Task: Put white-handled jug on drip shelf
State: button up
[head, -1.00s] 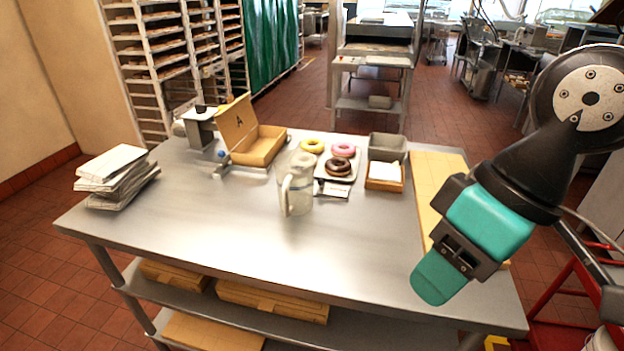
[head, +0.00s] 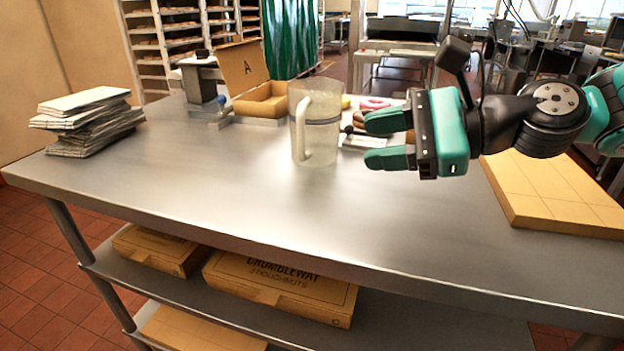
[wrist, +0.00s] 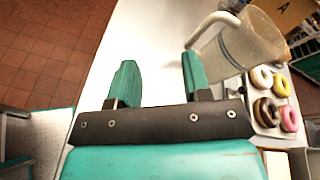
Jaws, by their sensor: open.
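The white-handled jug (head: 318,121) is a clear, see-through jug standing upright on the steel table. Its white handle (head: 302,130) faces the front left in the head view. My gripper (head: 384,140) is open and empty, to the right of the jug and apart from it, with its teal fingers pointing left. In the wrist view the jug (wrist: 240,45) is beyond and to the right of my gripper (wrist: 153,78), its handle toward the left. A low metal stand (head: 236,123) is in front of the open box; I cannot tell if it is the drip shelf.
An open cardboard box (head: 262,97) marked A stands at the back. Stacked folded cartons (head: 88,122) lie at the left. Doughnuts on a tray (wrist: 262,122) sit beside the jug. A tan board (head: 545,190) lies at the right. The table's front middle (head: 230,195) is clear.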

aim_at(312, 128)
jog(key=w+d+f+m+t+b, duration=0.1)
jog(key=m, duration=0.1)
jog(key=w+d+f+m+t+y+b, duration=0.1)
jog(key=w+m+b, duration=0.1)
jog(key=w+d+f+m+t+b, duration=0.1)
jog(key=f+m, duration=0.1)
jog(key=m, duration=0.1)
jog(key=shift+w+d+y, duration=0.2)
jog(key=shift+d+y, duration=0.05)
jog(key=shift+y, duration=0.05)
jog(key=shift+w+d+r+m+t, duration=0.15)
jog(key=shift+w+m+t, duration=0.15)
jog(key=shift+m, duration=0.2)
jog(key=shift+w+r+p, duration=0.1)
jog(key=shift+r+p, duration=0.15)
jog(key=shift+p, duration=0.05)
jog(key=p+x, duration=1.2)
jog(key=p, duration=0.2)
jog(key=shift+p, duration=0.35)
jog(key=x, duration=0.2)
jog(key=s+p+x, duration=0.1)
jog(key=x, duration=0.1)
jog(key=shift+w+a+r, duration=0.15)
jog(key=shift+w+a, duration=0.05)
jog(key=shift+a, duration=0.3)
jog(key=shift+w+a, duration=0.2)
jog(key=shift+a, duration=0.05)
